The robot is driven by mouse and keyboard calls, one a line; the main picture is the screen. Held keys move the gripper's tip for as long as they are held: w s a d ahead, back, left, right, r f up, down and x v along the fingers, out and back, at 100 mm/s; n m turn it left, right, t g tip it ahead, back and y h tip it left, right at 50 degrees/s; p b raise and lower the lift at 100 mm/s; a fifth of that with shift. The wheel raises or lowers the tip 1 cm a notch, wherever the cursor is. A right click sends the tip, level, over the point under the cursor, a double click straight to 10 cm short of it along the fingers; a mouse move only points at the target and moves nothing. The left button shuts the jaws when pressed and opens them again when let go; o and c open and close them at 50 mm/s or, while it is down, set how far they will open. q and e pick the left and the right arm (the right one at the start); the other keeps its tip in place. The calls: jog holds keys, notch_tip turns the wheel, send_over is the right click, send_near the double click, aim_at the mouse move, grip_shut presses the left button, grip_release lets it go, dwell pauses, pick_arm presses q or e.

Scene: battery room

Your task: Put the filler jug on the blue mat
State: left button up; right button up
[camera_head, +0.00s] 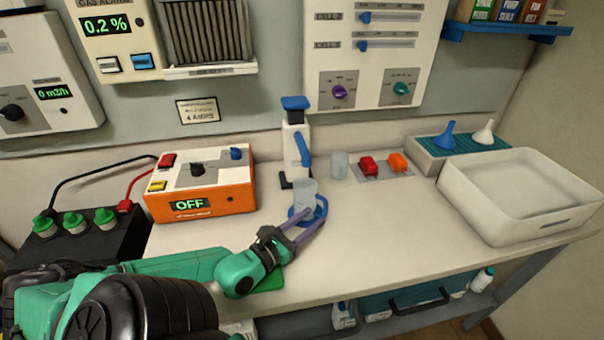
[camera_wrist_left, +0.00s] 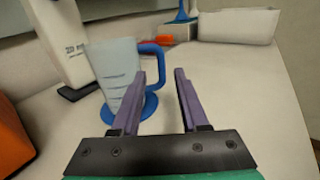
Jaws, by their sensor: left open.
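The filler jug (camera_head: 305,192) is a clear, marked jug with a blue handle. It stands upright at mid-table, in front of a white dispenser, and shows at left in the left wrist view (camera_wrist_left: 114,72). My left gripper (camera_head: 310,228) is open and empty, close in front of the jug. In the wrist view its fingers (camera_wrist_left: 160,76) reach toward the blue handle. My right gripper is out of view.
The white dispenser (camera_head: 296,150) stands behind the jug. An orange box reading OFF (camera_head: 202,196) is at left. A clear cup (camera_head: 339,165), red and orange connectors (camera_head: 369,166) and a white tub (camera_head: 478,215) are to the right. The front right tabletop is clear.

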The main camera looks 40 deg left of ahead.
pick_arm(q)
jog(key=shift+s, duration=1.2)
